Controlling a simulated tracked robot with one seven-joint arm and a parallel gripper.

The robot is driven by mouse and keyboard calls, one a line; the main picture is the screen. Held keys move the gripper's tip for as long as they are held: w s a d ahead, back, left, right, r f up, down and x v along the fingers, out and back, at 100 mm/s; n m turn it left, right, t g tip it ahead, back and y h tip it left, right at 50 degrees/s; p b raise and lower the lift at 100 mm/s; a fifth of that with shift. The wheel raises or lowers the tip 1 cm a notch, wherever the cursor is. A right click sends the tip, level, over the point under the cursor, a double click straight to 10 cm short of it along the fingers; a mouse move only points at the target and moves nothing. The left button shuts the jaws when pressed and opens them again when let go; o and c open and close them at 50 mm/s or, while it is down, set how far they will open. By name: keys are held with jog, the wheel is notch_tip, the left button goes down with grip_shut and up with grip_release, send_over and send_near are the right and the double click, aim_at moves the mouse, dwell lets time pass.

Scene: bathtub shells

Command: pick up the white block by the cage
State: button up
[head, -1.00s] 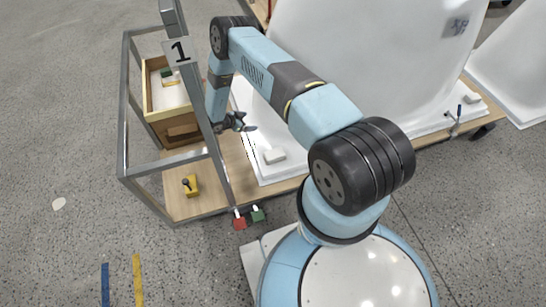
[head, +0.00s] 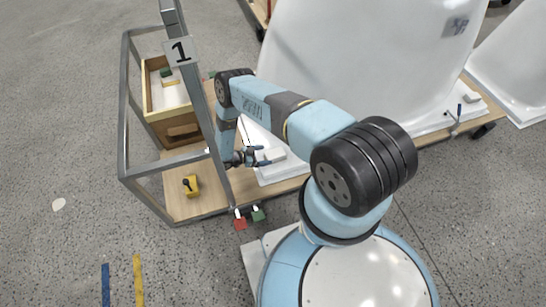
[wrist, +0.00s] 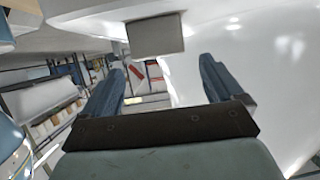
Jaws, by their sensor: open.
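The white block (head: 277,154) lies on the white shell's low rim, just right of the cage. The cage (head: 124,120) is a grey metal frame marked "1". My gripper (head: 264,157) is low beside the cage, at the block's left, its fingers pointing right towards it. In the wrist view my gripper (wrist: 163,72) has its two blue fingers wide apart with nothing between them. A grey-looking block (wrist: 156,36), probably the same block in shade, shows beyond and above the gap. Whether a finger touches it I cannot tell.
Inside the cage stand a wooden box (head: 160,128) and a yellow piece with a black knob (head: 191,185). Red (head: 240,224) and green (head: 259,215) pieces sit at the platform's front edge. The tall white shell (head: 350,60) rises behind. Open floor lies left.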

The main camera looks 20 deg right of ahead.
aim_at(274, 153)
jog(key=x, duration=0.8)
jog(key=shift+w, duration=0.1)
jog(key=shift+c, duration=0.2)
jog(key=c, duration=1)
jog(key=shift+r, duration=0.1)
